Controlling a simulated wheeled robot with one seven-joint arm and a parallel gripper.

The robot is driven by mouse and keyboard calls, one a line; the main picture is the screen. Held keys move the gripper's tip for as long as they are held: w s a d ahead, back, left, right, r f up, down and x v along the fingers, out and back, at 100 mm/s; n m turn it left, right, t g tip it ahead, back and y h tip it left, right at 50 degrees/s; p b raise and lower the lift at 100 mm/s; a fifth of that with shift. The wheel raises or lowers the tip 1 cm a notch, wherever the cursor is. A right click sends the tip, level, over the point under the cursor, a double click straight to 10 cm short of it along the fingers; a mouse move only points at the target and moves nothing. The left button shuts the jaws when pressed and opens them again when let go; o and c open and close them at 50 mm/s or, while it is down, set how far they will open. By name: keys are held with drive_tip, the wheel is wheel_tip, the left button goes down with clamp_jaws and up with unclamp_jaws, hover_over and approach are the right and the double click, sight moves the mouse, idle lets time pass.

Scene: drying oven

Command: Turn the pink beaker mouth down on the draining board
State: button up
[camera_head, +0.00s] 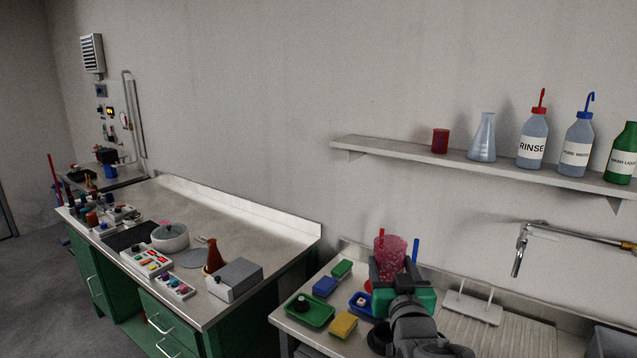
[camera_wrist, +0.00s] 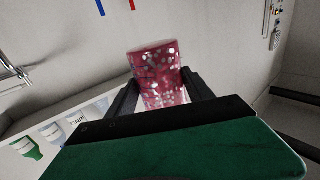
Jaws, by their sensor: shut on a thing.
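The pink beaker (camera_head: 391,249), speckled with pale spots, is between the fingers of my gripper (camera_head: 392,266), held above the counter's back part. In the wrist view the beaker (camera_wrist: 158,68) stands out past the fingers, with one finger of my gripper (camera_wrist: 162,84) on each side. My gripper is shut on it. I cannot tell clearly which end is its mouth. The ridged pale draining board (camera_head: 500,332) lies on the counter to the right of my gripper, and its visible part is bare.
A white two-peg stand (camera_head: 473,304) is at the board's back left. A tap (camera_head: 519,250) reaches out above the board. Left of my gripper lie a green tray (camera_head: 318,316), a yellow sponge (camera_head: 343,325) and a blue block (camera_head: 325,286). A shelf (camera_head: 450,164) with bottles hangs above.

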drive_tip(key=shift+r, duration=0.1)
drive_tip(key=shift+r, duration=0.3)
drive_tip(key=shift+s, duration=0.3)
drive_tip(key=s+f, duration=1)
drive_tip(key=f, duration=0.1)
drive_tip(key=shift+s+f, duration=0.15)
drive_tip(key=shift+f, duration=0.15)
drive_tip(key=shift+a, duration=0.1)
idle(1.1)
